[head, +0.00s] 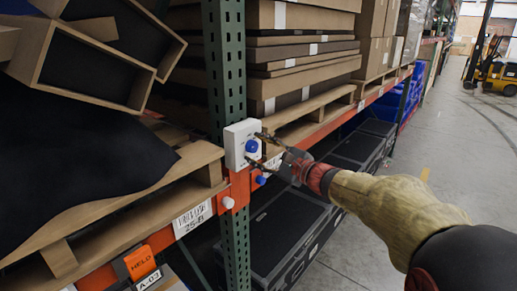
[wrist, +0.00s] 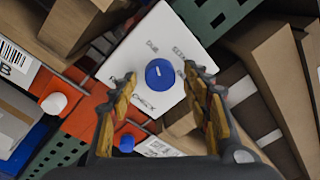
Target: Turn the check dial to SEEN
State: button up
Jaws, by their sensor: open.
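The check dial is a round blue knob (head: 252,146) on a white box (head: 235,142) fixed to the green rack post. In the wrist view the blue knob (wrist: 160,73) has a small pale mark on its face; which word it points to is hard to tell. My gripper (head: 257,149) is open in front of the box. In the wrist view its fingers (wrist: 160,76) stand either side of the knob, with visible gaps; contact cannot be told.
Below the box, a white button (head: 228,203) and a smaller blue button (head: 261,180) sit on the orange beam. An orange HELD tag (head: 140,262) hangs at lower left. Cardboard stacks (head: 300,50) and a pallet (head: 130,205) flank the post.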

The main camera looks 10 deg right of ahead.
jog(key=c, duration=0.3)
jog(key=c, duration=0.8)
jog(key=shift+c, duration=0.3)
jog(key=shift+m, duration=0.3)
jog(key=m+p, duration=0.1)
jog(key=m, duration=0.3)
jog(key=shift+r+m, duration=0.15)
jog(key=shift+m, duration=0.15)
jog(key=m+g+p, duration=0.1)
jog(key=m+p, duration=0.2)
jog(key=m, duration=0.3)
jog(key=shift+p, duration=0.3)
jog(key=o, duration=1.2)
jog(key=shift+c, duration=0.2)
